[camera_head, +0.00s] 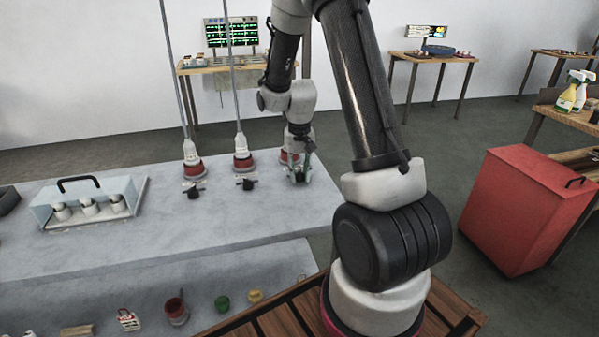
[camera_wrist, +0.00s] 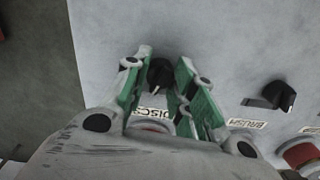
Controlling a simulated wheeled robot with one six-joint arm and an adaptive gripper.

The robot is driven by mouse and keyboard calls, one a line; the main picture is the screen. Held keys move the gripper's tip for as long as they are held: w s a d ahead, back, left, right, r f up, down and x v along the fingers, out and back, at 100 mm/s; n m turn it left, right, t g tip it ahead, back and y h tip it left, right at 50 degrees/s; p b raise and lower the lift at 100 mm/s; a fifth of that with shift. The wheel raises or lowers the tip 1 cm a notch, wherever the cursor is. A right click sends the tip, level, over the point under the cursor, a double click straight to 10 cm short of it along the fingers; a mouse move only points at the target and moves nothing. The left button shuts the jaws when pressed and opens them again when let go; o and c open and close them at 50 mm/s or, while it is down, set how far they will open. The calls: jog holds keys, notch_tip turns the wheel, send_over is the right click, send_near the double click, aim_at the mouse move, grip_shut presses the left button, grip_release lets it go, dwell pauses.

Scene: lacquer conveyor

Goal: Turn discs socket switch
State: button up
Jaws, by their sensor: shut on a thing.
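In the wrist view the discs socket switch (camera_wrist: 159,76) is a black knob on a grey surface, above a label (camera_wrist: 151,114) reading DISCS. My gripper (camera_wrist: 161,66) has green-sided fingers, one on each side of the knob, and is shut on it. In the head view my gripper (camera_head: 299,174) is low at the right end of the grey bench, and it hides the knob. A red socket (camera_head: 288,157) shows partly behind it.
The black brush switch (camera_wrist: 283,95) stands to the right in the wrist view. Two red sockets with cables (camera_head: 193,168) (camera_head: 243,160) stand left of my gripper in the head view. A clear-covered case (camera_head: 90,202) lies farther left. A red cabinet (camera_head: 525,210) stands right.

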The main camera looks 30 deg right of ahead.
jog(key=shift+m, duration=0.7)
jog(key=o, duration=1.1)
jog(key=shift+c, duration=0.2)
jog(key=shift+r, duration=0.1)
notch_tip(320, 180, up, 12)
